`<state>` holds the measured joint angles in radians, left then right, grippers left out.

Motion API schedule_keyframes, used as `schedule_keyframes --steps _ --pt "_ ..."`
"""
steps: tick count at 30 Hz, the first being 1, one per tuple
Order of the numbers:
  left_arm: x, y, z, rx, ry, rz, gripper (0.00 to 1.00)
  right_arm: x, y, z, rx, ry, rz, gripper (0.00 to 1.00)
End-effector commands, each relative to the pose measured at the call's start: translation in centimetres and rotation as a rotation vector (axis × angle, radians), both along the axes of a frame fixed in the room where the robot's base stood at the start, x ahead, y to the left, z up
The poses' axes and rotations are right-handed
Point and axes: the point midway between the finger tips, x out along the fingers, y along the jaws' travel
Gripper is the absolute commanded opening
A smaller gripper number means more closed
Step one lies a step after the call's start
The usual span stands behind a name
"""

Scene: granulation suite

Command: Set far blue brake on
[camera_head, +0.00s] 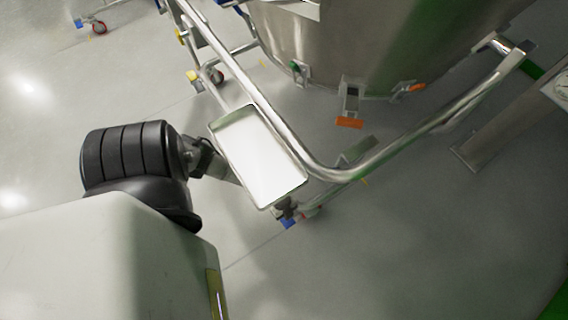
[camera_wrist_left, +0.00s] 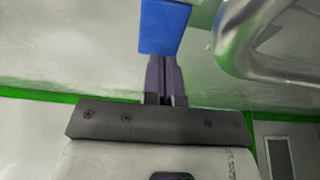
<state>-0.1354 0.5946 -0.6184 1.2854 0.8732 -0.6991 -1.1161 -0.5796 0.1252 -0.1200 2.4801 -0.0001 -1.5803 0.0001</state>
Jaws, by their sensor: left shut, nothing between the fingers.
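A blue brake pedal (camera_wrist_left: 163,27) is right at the tips of my left gripper (camera_wrist_left: 166,62) in the left wrist view. The gripper's fingers are shut together with nothing between them. The pedal overlaps the fingertips in the picture; I cannot tell whether they touch. In the head view a blue pedal (camera_head: 290,223) shows by a caster below the tray's lower corner. My left arm reaches behind the tray there, which hides most of the gripper. Another blue pedal (camera_head: 79,23) sits by a red caster at the top left. My right gripper is not in view.
A metal tray (camera_head: 262,160) sits against the bent steel tube frame (camera_head: 325,172), above my left forearm. A large steel vessel (camera_head: 370,40) stands inside the frame. A yellow pedal (camera_head: 193,76) and orange tabs (camera_head: 349,122) are nearby. Floor at lower right is clear.

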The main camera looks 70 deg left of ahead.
Motion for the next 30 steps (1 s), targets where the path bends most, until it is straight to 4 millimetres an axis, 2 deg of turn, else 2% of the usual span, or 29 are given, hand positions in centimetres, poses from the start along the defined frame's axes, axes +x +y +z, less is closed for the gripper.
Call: schedule_keyframes --steps 1,3,9,24,30 --pt "0.1 -0.2 -1.1 -0.001 0.0 0.001 0.0 0.0 0.0 -1.0 0.0 0.0 0.0 0.43" --pt "0.2 -0.5 -1.8 -0.001 0.0 0.001 0.0 0.0 0.0 -1.5 0.001 0.0 -0.001 0.43" --pt "0.3 -0.8 -2.9 0.0 -0.001 0.0 0.0 0.0 0.1 -2.3 0.004 0.0 -0.003 0.43" --pt "0.4 -1.0 -3.2 0.0 -0.001 0.0 0.0 0.0 0.2 -2.5 0.008 0.0 -0.006 0.43" --pt "0.1 -0.9 -3.0 0.029 0.008 0.008 0.0 0.0 0.2 -1.7 0.007 0.0 -0.005 0.43"
